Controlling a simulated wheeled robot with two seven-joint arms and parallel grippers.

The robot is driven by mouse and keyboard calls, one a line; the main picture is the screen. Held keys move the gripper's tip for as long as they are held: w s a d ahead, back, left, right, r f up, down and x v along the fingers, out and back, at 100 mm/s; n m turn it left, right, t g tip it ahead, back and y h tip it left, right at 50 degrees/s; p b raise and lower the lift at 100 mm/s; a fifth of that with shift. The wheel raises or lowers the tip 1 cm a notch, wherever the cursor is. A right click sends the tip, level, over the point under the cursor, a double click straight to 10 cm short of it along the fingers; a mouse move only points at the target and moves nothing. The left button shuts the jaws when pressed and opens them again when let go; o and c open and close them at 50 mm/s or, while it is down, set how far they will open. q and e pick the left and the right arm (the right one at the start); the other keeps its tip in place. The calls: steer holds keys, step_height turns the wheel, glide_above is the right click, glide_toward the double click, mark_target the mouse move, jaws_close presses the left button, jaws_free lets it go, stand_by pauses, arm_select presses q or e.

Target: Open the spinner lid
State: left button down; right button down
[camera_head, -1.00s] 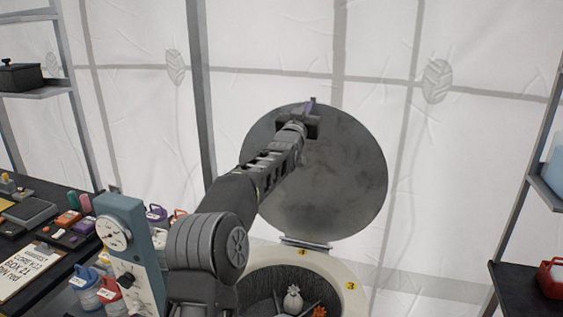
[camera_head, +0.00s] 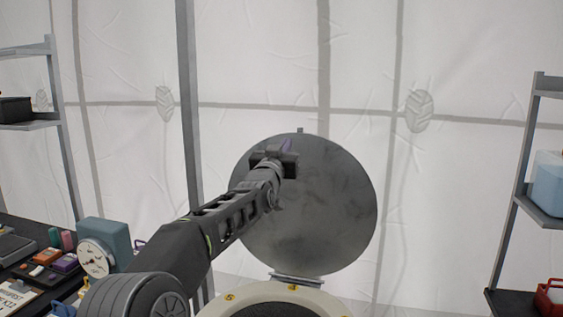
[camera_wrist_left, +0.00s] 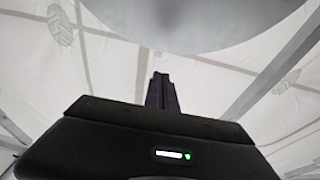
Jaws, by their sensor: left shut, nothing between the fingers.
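The spinner lid (camera_head: 325,215) is a round dark grey disc. It stands raised, nearly upright, on its hinge (camera_head: 297,280) at the back of the spinner (camera_head: 318,297), whose cream rim carries yellow number marks. The spinner's dark opening shows only in part at the bottom edge. My left gripper (camera_head: 287,147) is shut and empty, in front of the lid's upper left part; I cannot tell if it touches. In the left wrist view the closed fingers (camera_wrist_left: 161,92) point up below the pale underside of the lid (camera_wrist_left: 190,18). My right gripper is not in view.
A blue-grey device with a dial (camera_head: 97,256) stands left of the spinner. A dark table (camera_head: 22,232) with small coloured items is at the far left. A shelf with a blue container (camera_head: 548,185) stands at right. White tent wall lies behind.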

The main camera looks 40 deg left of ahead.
arm_select(q)
steer(key=shift+s+d+r+b, duration=0.1)
steer(key=shift+s+d+b, duration=0.15)
steer(key=shift+s, duration=0.6)
steer(key=shift+s+d+r+b, duration=0.1)
steer(key=shift+s+d, duration=0.25)
steer(key=shift+s, duration=0.45)
